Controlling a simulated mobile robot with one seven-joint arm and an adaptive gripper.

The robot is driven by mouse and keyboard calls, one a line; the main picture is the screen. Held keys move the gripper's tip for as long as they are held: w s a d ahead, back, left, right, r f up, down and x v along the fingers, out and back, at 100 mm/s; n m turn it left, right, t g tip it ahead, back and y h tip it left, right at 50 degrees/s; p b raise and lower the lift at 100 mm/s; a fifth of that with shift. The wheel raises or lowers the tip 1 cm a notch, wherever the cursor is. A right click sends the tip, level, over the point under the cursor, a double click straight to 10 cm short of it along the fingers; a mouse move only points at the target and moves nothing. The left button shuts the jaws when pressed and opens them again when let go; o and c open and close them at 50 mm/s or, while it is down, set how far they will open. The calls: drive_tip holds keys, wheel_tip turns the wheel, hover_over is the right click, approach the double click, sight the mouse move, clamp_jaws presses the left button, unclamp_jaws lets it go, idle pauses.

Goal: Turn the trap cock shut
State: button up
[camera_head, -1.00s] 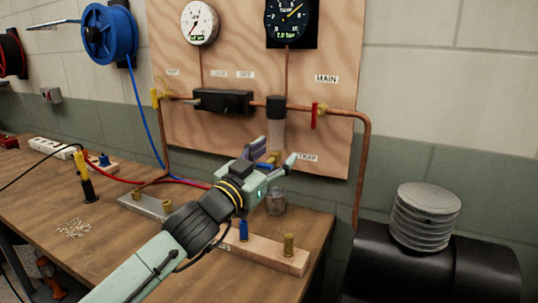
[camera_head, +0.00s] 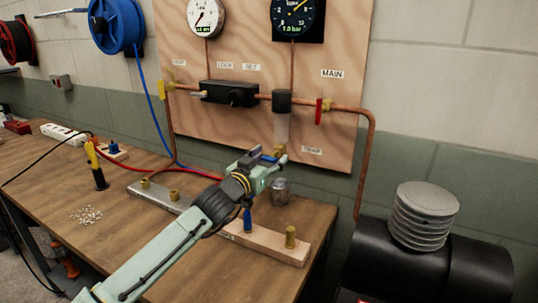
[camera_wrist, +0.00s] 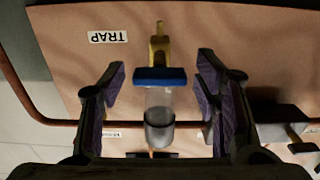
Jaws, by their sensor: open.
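The trap is a clear bowl (camera_head: 281,128) hanging under a black head (camera_head: 282,100) on the copper pipe, beside the TRAP label (camera_head: 312,150). At its lower end is a brass fitting (camera_head: 278,151). In the wrist view, which is upside down, the brass cock (camera_wrist: 159,45) shows with a blue bar, apparently its handle (camera_wrist: 160,77), lying crosswise. My gripper (camera_head: 268,158) is just below the trap, open. In the wrist view its purple-padded fingers (camera_wrist: 161,85) stand on either side of the blue bar, with a gap on both sides. In the head view, my fingers partly hide the cock.
A glass jar (camera_head: 279,190) stands on the bench below my gripper, near a wooden block (camera_head: 262,243) with fittings. The red MAIN handle (camera_head: 319,111) and black pipe block (camera_head: 229,94) are on the board above. A black tank (camera_head: 430,262) stands at right.

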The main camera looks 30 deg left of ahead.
drive_tip(key=shift+w, duration=0.15)
drive_tip(key=c, duration=1.2)
drive_tip(key=shift+o, duration=0.2)
